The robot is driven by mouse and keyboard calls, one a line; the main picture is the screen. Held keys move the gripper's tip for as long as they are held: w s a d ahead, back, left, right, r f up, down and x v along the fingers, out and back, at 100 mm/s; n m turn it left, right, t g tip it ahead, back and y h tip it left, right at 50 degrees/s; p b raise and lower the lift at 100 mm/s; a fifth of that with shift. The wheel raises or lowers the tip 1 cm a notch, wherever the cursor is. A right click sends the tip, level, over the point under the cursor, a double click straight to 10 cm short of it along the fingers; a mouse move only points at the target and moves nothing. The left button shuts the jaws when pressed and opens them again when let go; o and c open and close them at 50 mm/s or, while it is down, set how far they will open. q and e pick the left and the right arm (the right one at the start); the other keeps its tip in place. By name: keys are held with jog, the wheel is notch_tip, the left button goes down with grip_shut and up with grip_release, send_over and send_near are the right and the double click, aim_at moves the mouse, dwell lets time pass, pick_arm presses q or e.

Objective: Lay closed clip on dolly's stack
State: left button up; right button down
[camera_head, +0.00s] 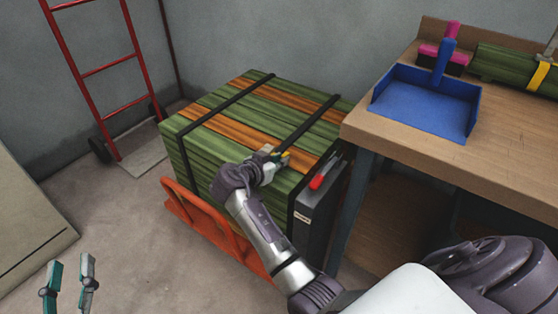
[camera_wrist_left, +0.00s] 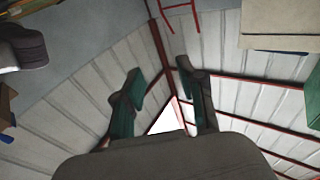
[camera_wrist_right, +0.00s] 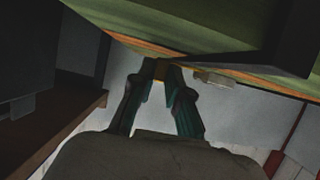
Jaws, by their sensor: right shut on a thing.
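The dolly's stack (camera_head: 205,165) is a strapped block of green and orange boards on an orange dolly (camera_head: 215,232). My right gripper (camera_head: 273,158) is over the front right part of the stack's top, its fingers close together on a small yellow piece, likely the clip (camera_head: 284,157). The fingers hide most of it, and I cannot tell whether it touches the boards. The right wrist view shows the fingertips (camera_wrist_right: 164,70) together beside the stack's boards (camera_wrist_right: 150,28). My left gripper (camera_head: 69,274) is open and empty, low at the left; its spread fingers (camera_wrist_left: 160,78) show in the left wrist view.
A wooden bench (camera_head: 400,128) stands right of the stack, with a blue dustpan (camera_head: 425,100), a magenta brush (camera_head: 446,50) and a green bundle with a yellow band (camera_head: 540,74). A dark grey case (camera_head: 312,215) stands between stack and bench. A red hand truck (camera_head: 100,70) stands back left.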

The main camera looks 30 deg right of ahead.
jog(key=shift+f, duration=0.3)
jog(key=c, duration=1.1)
grip_release()
jog(key=shift+c, duration=0.2)
pick_arm(q)
notch_tip(320, 180, up, 2)
jog(key=shift+s+d+r+t, duration=0.1)
jog(key=shift+s+d+t, duration=0.05)
jog(key=shift+t, duration=0.55)
